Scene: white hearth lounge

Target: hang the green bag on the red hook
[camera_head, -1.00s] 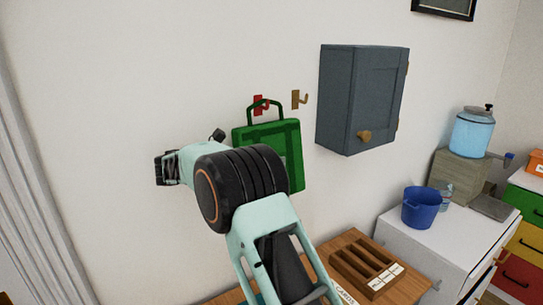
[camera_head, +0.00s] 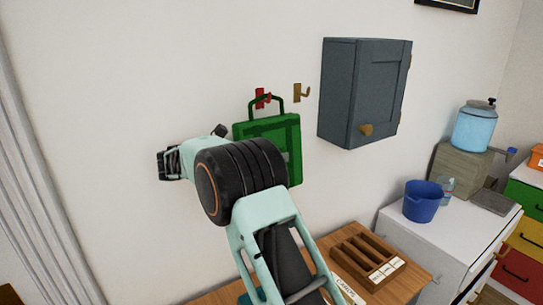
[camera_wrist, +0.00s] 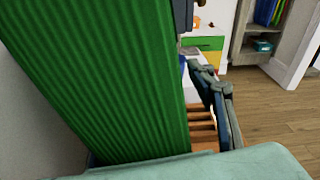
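The green bag (camera_head: 288,133) is upright against the wall, with its dark green handle raised at the red hook (camera_head: 260,98). The handle overlaps the hook in the head view, but I cannot tell whether it is seated on it. The bag's ribbed side (camera_wrist: 105,75) fills the left of the wrist view. My gripper is at the bag's left side, hidden behind my arm in the head view. The other finger is mostly hidden by the bag.
A wooden hook (camera_head: 299,92) is right of the red one, then a grey wall cabinet (camera_head: 345,95). Below are a table (camera_head: 335,240) with a slotted wooden tray (camera_head: 352,254), and a white cabinet (camera_head: 445,240) with a blue bucket (camera_head: 422,203). The wall left is bare.

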